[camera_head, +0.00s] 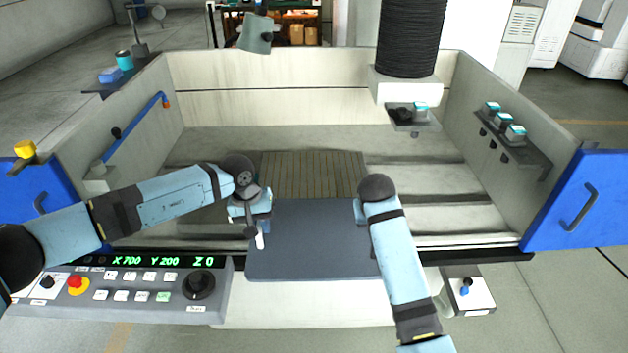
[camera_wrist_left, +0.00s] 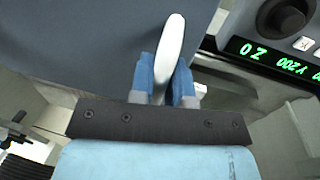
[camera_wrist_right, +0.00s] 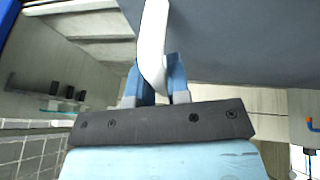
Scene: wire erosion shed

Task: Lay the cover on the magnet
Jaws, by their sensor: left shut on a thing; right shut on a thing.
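The cover (camera_head: 313,245) is a flat dark blue-grey sheet, roughly level, at the tank's front edge. The magnet (camera_head: 312,174) is taken to be the brown slatted block in the tank. Its near part is hidden behind the cover; I cannot tell the gap between them. My left gripper (camera_head: 257,222) is shut on a white handle at the cover's left side, and this handle (camera_wrist_left: 171,50) shows in the left wrist view. My right gripper (camera_wrist_right: 157,78) is shut on the other white handle (camera_wrist_right: 152,42); in the head view my arm mostly hides it.
The tank's back wall (camera_head: 300,110) and side walls enclose the magnet. A black bellows column (camera_head: 411,38) with a white head (camera_head: 405,90) hangs at the back right. The control panel (camera_head: 125,285) lies front left. A shelf (camera_head: 512,138) with small teal-topped parts is on the right wall.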

